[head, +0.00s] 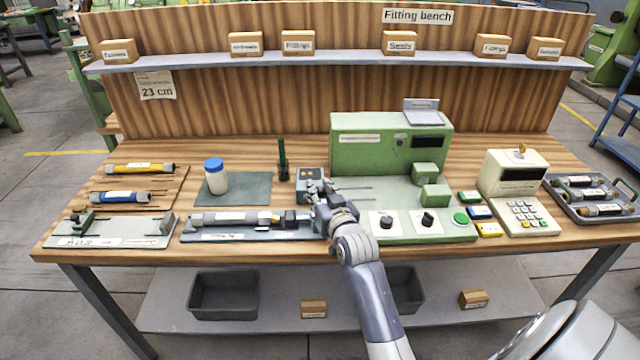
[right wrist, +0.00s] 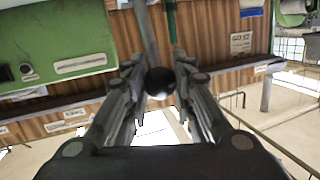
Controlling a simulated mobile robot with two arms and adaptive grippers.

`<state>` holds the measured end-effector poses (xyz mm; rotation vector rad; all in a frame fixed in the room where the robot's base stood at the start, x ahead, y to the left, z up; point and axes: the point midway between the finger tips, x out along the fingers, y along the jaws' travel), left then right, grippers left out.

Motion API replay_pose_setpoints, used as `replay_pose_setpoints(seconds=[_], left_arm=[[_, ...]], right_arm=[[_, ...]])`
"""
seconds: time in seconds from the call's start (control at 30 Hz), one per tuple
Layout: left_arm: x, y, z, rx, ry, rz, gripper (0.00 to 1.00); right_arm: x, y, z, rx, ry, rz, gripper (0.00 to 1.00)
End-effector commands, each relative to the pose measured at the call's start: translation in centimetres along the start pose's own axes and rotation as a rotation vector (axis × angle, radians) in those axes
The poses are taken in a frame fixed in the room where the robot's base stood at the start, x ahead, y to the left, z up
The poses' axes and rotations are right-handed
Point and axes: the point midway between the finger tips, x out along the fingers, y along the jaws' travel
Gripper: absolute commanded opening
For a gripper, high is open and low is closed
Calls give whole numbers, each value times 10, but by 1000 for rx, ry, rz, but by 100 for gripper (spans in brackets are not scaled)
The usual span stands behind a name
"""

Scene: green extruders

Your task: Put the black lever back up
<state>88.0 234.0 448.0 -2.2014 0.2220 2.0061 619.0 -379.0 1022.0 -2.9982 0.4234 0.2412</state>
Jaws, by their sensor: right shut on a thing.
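My right gripper (head: 322,196) is at the middle of the bench, at the right end of a grey fixture (head: 215,237). It is shut on the black lever, whose round black knob (right wrist: 159,82) shows between the fingers (right wrist: 158,72) in the right wrist view. In the head view the gripper hides the lever, so its exact tilt cannot be told. A grey cylinder (head: 232,218) with a label lies along the fixture, its right end close to the gripper. My left gripper is not in view.
A green machine (head: 375,155) with knobs stands right of the gripper. Behind it are a small grey box (head: 310,174) and a dark green post (head: 283,160). A white jar (head: 215,178) with a blue cap stands on a mat to the left. A keypad unit (head: 527,215) is farther right.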

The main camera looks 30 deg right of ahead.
Motion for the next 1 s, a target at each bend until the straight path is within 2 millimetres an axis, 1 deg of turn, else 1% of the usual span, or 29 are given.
replay_pose_setpoints(seconds=[0.03,0.17,0.3,0.7,1.0], left_arm=[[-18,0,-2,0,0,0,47],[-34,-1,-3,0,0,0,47],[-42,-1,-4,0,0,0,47],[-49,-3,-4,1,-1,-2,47],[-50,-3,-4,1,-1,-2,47]], right_arm=[[1,0,-12,6,-26,1,0],[8,2,-14,26,-96,4,0],[16,5,-15,23,-92,4,0],[42,12,-26,23,-81,4,0],[49,14,-28,23,-77,5,0]])
